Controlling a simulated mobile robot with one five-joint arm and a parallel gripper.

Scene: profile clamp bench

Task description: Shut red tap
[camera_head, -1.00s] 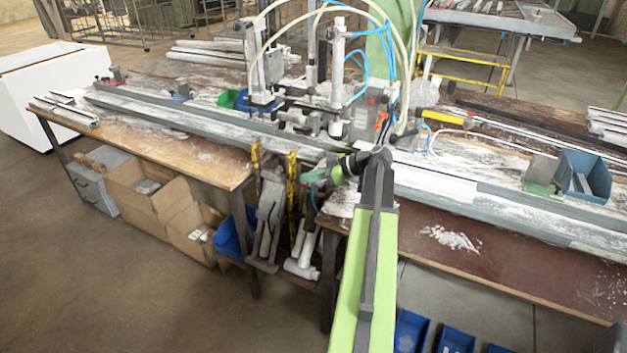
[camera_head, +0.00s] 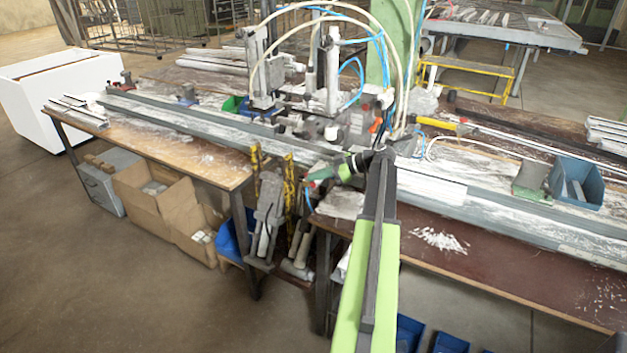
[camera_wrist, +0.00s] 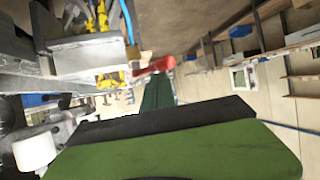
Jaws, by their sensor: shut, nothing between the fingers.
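My gripper (camera_head: 320,175) is shut and points left in front of the bench machine in the head view. Its dark green end also shows in the wrist view (camera_wrist: 158,92). A bent red piece (camera_wrist: 158,66) shows just beyond that end in the wrist view. A small red spot (camera_head: 310,184) shows at the gripper's tip in the head view. I cannot tell if the red piece is the tap or touches the gripper. A small orange-red part (camera_head: 375,125) sits on the machine, above and right of my gripper; I cannot tell its kind.
Yellow clamp bars (camera_head: 289,182) and hanging tools (camera_head: 265,215) are close left of my gripper. The long grey profile rail (camera_head: 200,125) runs along the bench. Hoses (camera_head: 362,80) loop above the machine. A blue bin (camera_head: 577,183) stands at the right. The floor at front left is clear.

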